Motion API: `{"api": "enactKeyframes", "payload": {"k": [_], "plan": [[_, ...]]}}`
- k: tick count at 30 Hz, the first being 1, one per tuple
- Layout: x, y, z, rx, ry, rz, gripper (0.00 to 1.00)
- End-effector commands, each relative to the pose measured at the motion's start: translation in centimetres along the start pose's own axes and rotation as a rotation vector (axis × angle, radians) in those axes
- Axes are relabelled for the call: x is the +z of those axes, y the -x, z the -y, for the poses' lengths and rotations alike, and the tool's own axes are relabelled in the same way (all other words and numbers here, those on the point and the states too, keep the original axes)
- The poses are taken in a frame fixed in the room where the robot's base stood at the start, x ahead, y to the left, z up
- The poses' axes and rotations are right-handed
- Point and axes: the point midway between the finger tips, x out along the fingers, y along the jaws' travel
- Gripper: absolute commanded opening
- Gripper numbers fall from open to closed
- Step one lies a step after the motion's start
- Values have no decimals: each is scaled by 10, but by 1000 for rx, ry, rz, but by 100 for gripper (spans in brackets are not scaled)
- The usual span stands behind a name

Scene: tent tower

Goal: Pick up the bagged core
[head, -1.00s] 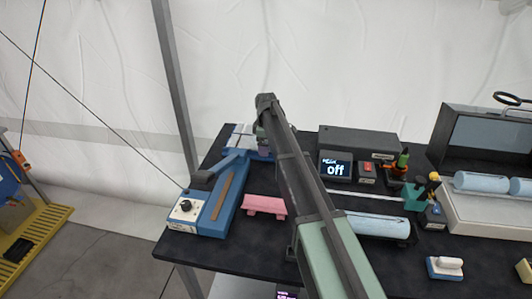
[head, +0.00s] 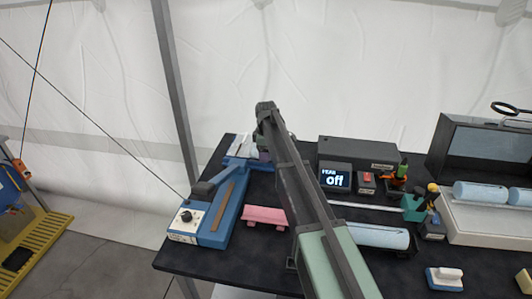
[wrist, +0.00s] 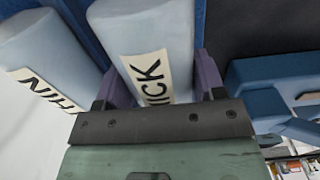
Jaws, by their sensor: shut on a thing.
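Two pale, bag-like cylinders lie side by side in the wrist view. The bagged core (wrist: 145,35) in the middle has a label of which "ICK" shows. Its neighbour (wrist: 40,50) on the left has a label with partly hidden letters. My gripper (wrist: 160,85) has its purple fingers on both sides of the middle core and is shut on it. In the head view my gripper (head: 264,155) is at the back left of the table, mostly hidden behind my arm. Pale shapes (head: 240,147) show beside it there.
A blue device (head: 212,215) with a dial stands at the front left. A pink block (head: 265,215) lies right of it. A screen reading "off" (head: 335,179), a pale blue cylinder (head: 378,236) and a grey case (head: 480,150) stand to the right on the black table.

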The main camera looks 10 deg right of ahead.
Motion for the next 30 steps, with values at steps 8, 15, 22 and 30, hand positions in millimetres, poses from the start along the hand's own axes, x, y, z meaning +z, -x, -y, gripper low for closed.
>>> {"api": "enactKeyframes", "payload": {"k": [8, 15, 22, 30], "plan": [[0, 68, 0, 0, 0, 0, 29], [0, 156, 0, 0, 0, 0, 29], [0, 194, 0, 0, 0, 0, 29], [0, 192, 0, 0, 0, 0, 29]]}}
